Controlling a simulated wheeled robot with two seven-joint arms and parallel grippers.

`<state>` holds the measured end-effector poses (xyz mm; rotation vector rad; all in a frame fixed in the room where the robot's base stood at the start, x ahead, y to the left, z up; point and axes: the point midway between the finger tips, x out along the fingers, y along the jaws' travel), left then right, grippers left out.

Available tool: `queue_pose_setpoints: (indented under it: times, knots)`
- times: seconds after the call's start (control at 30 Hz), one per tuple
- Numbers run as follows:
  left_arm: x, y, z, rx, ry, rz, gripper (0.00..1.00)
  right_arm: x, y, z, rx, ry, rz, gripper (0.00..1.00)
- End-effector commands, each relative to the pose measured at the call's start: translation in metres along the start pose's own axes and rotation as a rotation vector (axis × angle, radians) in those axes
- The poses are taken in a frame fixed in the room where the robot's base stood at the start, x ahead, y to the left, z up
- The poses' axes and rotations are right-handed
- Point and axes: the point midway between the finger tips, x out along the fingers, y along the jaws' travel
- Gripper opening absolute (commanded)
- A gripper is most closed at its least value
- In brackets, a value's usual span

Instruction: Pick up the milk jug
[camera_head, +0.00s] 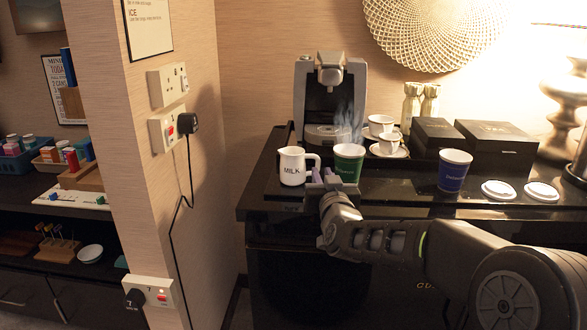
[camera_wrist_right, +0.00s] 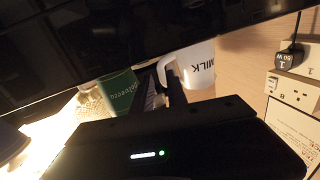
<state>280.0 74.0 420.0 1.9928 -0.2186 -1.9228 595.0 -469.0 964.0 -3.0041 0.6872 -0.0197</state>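The milk jug (camera_head: 292,167) is white with the word MILK on it. It stands upright near the left end of the black counter tray, with its handle facing right, towards my right gripper. My right gripper (camera_head: 322,175) is at the handle side, between the jug and a green cup (camera_head: 348,163). In the right wrist view the jug (camera_wrist_right: 199,66) appears upside down, with its handle close to the fingertips (camera_wrist_right: 161,82). The fingers look apart, with a narrow gap between them. Whether they touch the handle is unclear. My left gripper is not in view.
The green cup (camera_wrist_right: 119,92) is close beside the fingers. A coffee machine (camera_head: 328,95) stands behind, with white cups (camera_head: 389,143) to its right. A blue cup (camera_head: 453,171), lids (camera_head: 498,190) and black boxes (camera_head: 497,148) are further right. A wall with sockets (camera_head: 167,84) is left.

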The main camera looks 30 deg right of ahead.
Motion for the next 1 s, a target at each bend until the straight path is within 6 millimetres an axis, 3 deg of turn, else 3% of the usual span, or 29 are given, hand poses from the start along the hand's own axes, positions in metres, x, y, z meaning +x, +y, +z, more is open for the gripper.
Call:
queue_pose_setpoints:
  times: [0.27,0.6,1.0]
  knots:
    - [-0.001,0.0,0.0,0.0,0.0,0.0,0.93,0.006,-0.001,-0.001,0.0,0.0,-0.001,0.18]
    - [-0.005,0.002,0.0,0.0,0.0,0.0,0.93,0.049,-0.004,-0.002,0.002,-0.001,-0.001,0.18]
    - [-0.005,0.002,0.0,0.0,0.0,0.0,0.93,0.052,-0.003,-0.002,0.0,0.001,0.0,0.18]
